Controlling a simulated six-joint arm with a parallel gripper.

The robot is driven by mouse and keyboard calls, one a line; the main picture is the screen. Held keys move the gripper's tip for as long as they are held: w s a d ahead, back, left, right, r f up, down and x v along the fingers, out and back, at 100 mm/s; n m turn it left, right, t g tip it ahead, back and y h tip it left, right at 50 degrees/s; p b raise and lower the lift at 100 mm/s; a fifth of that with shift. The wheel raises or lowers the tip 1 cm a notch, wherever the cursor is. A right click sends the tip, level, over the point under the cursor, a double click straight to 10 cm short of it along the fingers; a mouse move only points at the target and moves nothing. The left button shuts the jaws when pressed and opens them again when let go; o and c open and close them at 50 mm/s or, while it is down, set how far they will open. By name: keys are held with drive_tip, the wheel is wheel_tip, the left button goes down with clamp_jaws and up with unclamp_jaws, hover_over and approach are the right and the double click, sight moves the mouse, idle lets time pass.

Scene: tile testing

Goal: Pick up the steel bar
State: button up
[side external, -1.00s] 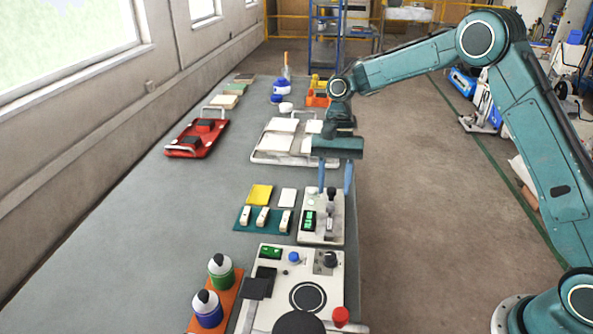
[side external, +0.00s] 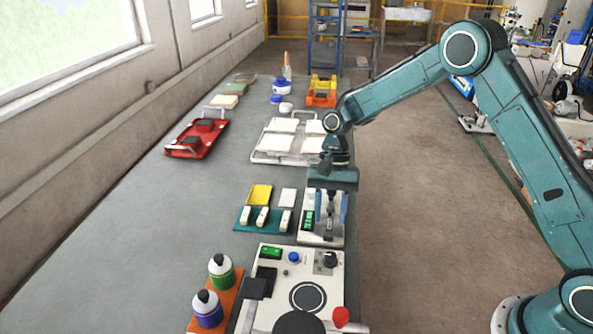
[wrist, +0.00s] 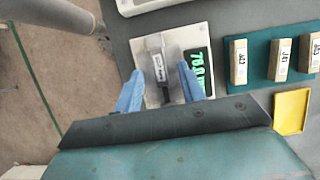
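A grey piece with a white label and a dark end, seemingly the steel bar (wrist: 158,65), lies on a pale instrument (wrist: 198,37) with a lit green display (wrist: 197,64). My gripper (wrist: 160,70) is open, with its two blue fingers on either side of the piece and gaps showing in the wrist view. In the side external view, my gripper (side external: 328,214) points down low over the same instrument (side external: 322,237). Whether the fingertips are level with the piece is hard to tell.
A teal mat (side external: 242,226) with several small labelled blocks lies left of the instrument in the side view, with a yellow tray (side external: 260,195) behind it. A larger device with a round plate (side external: 262,310) stands in front. A white-tile tray (side external: 257,157) is behind.

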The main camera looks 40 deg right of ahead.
drive_tip(key=shift+s+a+f, duration=0.15)
drive_tip(key=shift+f, duration=0.3)
drive_tip(key=shift+c, duration=0.4)
clamp_jaws()
